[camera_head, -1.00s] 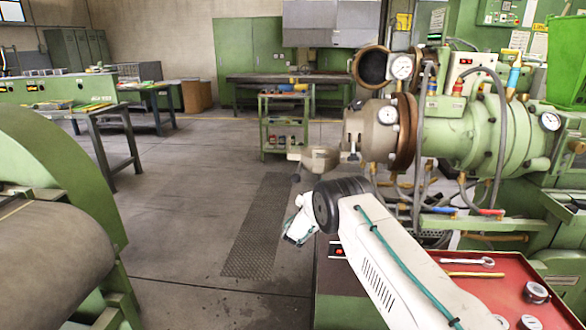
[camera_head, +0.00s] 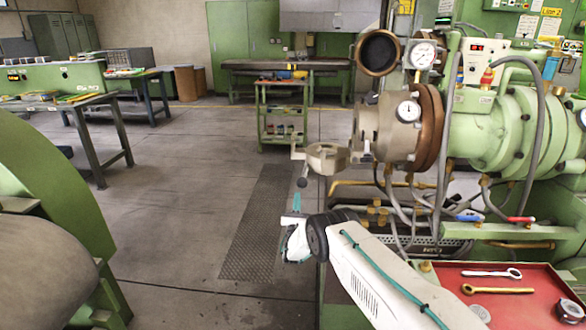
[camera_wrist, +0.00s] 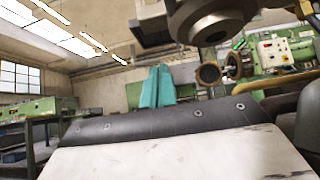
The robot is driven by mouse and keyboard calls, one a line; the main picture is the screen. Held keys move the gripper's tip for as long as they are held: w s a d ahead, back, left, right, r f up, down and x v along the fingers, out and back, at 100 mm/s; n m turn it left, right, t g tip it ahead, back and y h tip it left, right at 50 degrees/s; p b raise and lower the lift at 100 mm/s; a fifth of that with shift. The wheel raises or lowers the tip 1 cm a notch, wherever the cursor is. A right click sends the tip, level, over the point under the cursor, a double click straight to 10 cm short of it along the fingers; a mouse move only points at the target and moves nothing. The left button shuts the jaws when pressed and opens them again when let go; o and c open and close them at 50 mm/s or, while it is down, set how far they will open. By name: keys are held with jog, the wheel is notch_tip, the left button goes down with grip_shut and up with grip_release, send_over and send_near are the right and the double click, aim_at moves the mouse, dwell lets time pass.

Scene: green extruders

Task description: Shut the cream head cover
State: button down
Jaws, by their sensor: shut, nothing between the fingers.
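The cream head cover (camera_head: 327,158) stands swung open to the left of the cream extruder head (camera_head: 386,130), with a gap between its rim and the head's face. A short arm with a dark knob is on its left side. My gripper (camera_head: 296,203) is below and slightly left of the cover, its teal fingers pointing up, apart from it. In the wrist view the fingers (camera_wrist: 157,87) are together and empty. A large round cream part, which looks like the cover (camera_wrist: 212,20), fills the top of that view, cut off by the edge.
A brown round open ring (camera_head: 378,52) and gauges sit above the head. Hoses and yellow pipes run below it. A red tray (camera_head: 540,290) with wrenches is at lower right. A green machine (camera_head: 50,190) stands at left. The floor between is clear.

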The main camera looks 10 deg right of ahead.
jog(key=s+a+r+x, duration=0.1)
jog(key=r+x, duration=0.1)
jog(key=x, duration=1)
jog(key=shift+r, duration=0.25)
jog(key=shift+s+a+r, duration=0.1)
jog(key=shift+a, duration=0.05)
